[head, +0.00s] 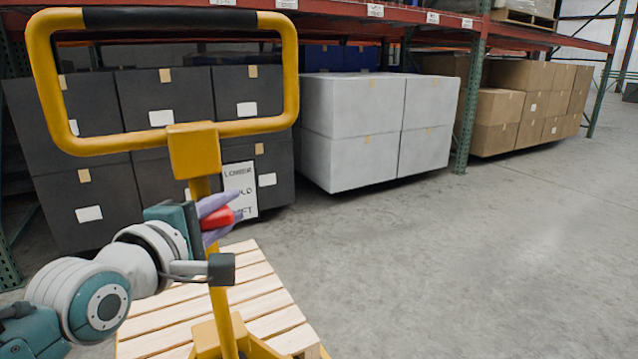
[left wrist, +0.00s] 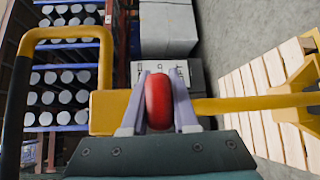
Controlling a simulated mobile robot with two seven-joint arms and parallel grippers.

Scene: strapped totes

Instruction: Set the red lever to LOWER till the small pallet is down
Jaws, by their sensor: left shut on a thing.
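The red lever (head: 217,217) sits on the yellow post of a pallet jack (head: 193,155), in front of a white label sign (head: 241,188) reading LOWER at its top; the lower words are partly hidden. My left gripper (head: 222,212) is shut on the lever. In the left wrist view the red lever end (left wrist: 158,101) lies between the two pale fingers (left wrist: 159,104). The small wooden pallet (head: 270,290) lies low behind the post, at the jack's base. I cannot tell whether it touches the floor. My right gripper is not in view.
Black boxes (head: 150,95), white boxes (head: 350,105) and brown cartons (head: 520,100) stand along the rack (head: 470,85) behind. The jack's yellow loop handle (head: 288,70) rises above my left arm. Grey floor to the right is clear.

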